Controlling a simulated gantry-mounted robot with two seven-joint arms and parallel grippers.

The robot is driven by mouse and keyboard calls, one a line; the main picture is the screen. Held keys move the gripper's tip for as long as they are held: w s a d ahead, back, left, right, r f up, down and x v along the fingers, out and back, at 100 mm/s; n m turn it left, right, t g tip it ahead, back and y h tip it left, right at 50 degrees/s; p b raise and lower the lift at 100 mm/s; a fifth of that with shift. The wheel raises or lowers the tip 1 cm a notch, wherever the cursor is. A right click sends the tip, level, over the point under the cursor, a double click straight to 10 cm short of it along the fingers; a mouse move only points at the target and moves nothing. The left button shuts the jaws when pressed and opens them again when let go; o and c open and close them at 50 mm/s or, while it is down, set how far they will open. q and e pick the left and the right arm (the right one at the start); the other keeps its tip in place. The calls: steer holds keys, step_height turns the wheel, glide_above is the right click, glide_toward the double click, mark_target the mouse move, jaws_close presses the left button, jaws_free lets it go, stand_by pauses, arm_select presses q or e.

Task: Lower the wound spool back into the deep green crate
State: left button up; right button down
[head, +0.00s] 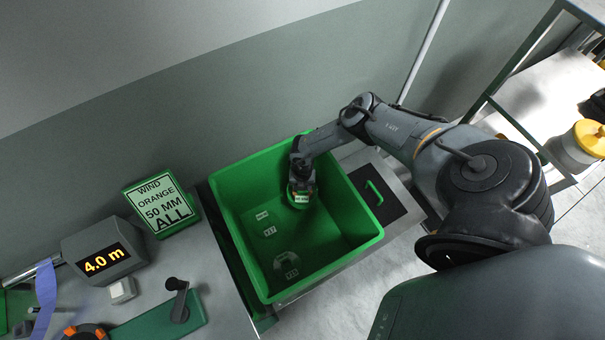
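The deep green crate (359,245) stands open in the middle of the head view. My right arm comes in from the right and reaches over its far wall. My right gripper (301,187) points down inside the crate, near the far wall. A small round spool (300,200) with a green edge and a pale label is at its fingertips, and the gripper looks shut on it. The wrist hides the spool's top and most of the fingers. Lower in the crate are more labelled pieces, one of them round and greyish (286,265). My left gripper is out of view.
Left of the crate is a bench with a sign (160,205) reading "WIND ORANGE 50 MM ALL", a display (103,260) showing 4.0 m, and a dark crank (179,300). A shelf rack with a yellow-lidded tub (585,145) stands at right. The crate's near right side is open.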

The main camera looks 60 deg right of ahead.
steer(key=shift+f+b, duration=2.15)
steer(key=shift+f, duration=0.3)
step_height(320, 180, down, 5)
steer(key=b, duration=0.5)
step_height(320, 180, down, 6)
steer(key=b, duration=0.5)
steer(key=shift+f, duration=0.15)
steer(key=c, duration=0.5)
jaws_free()
